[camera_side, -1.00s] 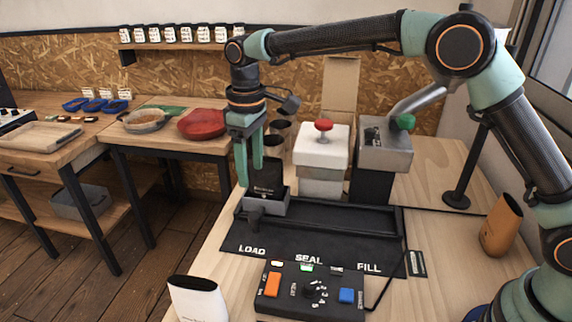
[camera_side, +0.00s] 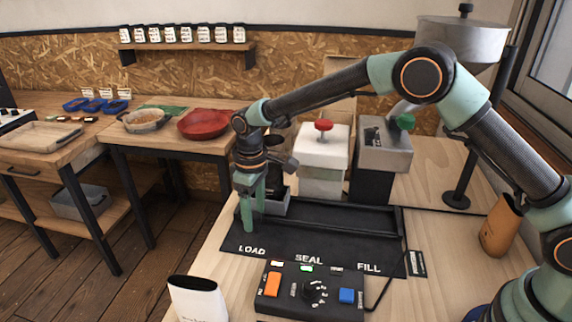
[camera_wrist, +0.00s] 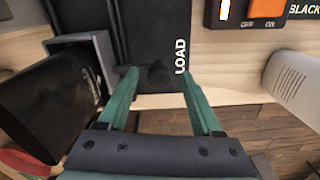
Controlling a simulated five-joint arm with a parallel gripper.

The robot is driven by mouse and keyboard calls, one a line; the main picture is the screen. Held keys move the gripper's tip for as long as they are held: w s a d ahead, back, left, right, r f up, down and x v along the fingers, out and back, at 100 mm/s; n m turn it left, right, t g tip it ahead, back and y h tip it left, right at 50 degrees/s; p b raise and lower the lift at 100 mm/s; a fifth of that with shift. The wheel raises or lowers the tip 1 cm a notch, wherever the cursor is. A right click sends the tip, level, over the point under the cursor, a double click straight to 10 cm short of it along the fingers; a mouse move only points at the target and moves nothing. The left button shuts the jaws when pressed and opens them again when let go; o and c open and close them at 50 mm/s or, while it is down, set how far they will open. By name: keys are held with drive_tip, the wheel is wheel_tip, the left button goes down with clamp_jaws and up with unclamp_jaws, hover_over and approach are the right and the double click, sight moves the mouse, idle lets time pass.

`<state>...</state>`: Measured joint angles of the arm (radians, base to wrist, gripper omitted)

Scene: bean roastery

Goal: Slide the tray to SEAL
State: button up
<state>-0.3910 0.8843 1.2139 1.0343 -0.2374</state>
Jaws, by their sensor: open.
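The small grey tray (camera_side: 276,207) sits at the LOAD end of the black track, with a black bag in it. In the wrist view the tray (camera_wrist: 104,58) is at the upper left, and the black bag (camera_wrist: 45,108) leans out toward me. The tray's dark round knob (camera_wrist: 160,74) lies between the tips of my open gripper (camera_wrist: 158,77), with gaps on both sides. In the side view my gripper (camera_side: 254,216) is low at the tray's front and hides the knob and most of the bag. The SEAL label (camera_side: 309,260) is right of the LOAD label (camera_side: 252,251).
The black track (camera_side: 345,218) is empty from the tray to FILL. A control box (camera_side: 312,289) with orange and blue buttons stands in front. A white sealing press (camera_side: 321,160) with a red knob stands behind the track. A white cup (camera_side: 197,298) is front left.

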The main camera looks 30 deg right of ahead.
drive_tip(key=shift+c, duration=0.4)
drive_tip(key=c, duration=1)
drive_tip(key=shift+s+a, duration=0.1)
idle(0.4)
